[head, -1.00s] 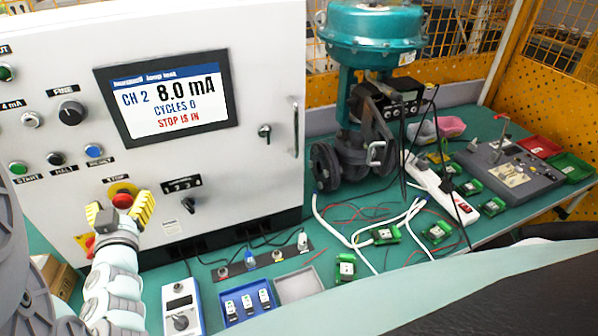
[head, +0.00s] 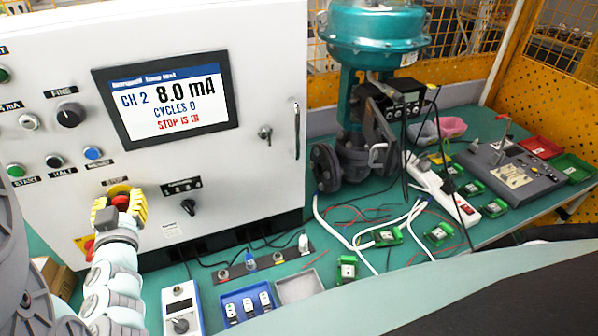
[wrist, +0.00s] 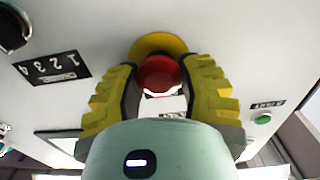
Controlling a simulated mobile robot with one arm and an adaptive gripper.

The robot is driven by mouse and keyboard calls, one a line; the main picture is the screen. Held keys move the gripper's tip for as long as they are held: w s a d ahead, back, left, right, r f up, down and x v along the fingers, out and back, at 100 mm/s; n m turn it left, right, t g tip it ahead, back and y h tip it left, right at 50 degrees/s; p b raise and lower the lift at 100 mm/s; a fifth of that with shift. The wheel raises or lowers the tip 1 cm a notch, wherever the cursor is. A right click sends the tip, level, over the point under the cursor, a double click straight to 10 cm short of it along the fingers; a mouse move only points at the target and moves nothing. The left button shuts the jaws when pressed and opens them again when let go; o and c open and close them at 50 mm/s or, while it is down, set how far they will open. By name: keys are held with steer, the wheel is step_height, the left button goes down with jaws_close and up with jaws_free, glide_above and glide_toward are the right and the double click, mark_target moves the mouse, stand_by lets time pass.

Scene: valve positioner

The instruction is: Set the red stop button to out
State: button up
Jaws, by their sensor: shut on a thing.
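The red stop button (head: 121,202) sits on a yellow round plate on the white panel, under the label STOP. In the wrist view the red button (wrist: 159,75) shows between the two yellow ribbed fingers, in front of its yellow plate (wrist: 158,45). My gripper (head: 120,208) is at the panel and shut on the button, with one finger at each side (wrist: 160,85). The screen (head: 168,102) reads CH 2 8.0 mA, CYCLES 0, STOP IS IN. The lower part of the button is partly hidden by my gripper.
Blue (head: 92,153), black (head: 55,161) and green (head: 15,170) buttons sit above and left of the stop button. A rotary selector (head: 189,207) is to its right. The teal bench below holds a blue tray (head: 247,303), cables and green boards.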

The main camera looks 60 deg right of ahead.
jaws_close()
steer(key=shift+s+a, duration=0.3)
steer(key=shift+s, duration=0.15)
steer(key=o, duration=0.9)
jaws_free()
steer(key=v, duration=0.7)
steer(key=shift+s+a, duration=0.15)
steer(key=shift+s, duration=0.05)
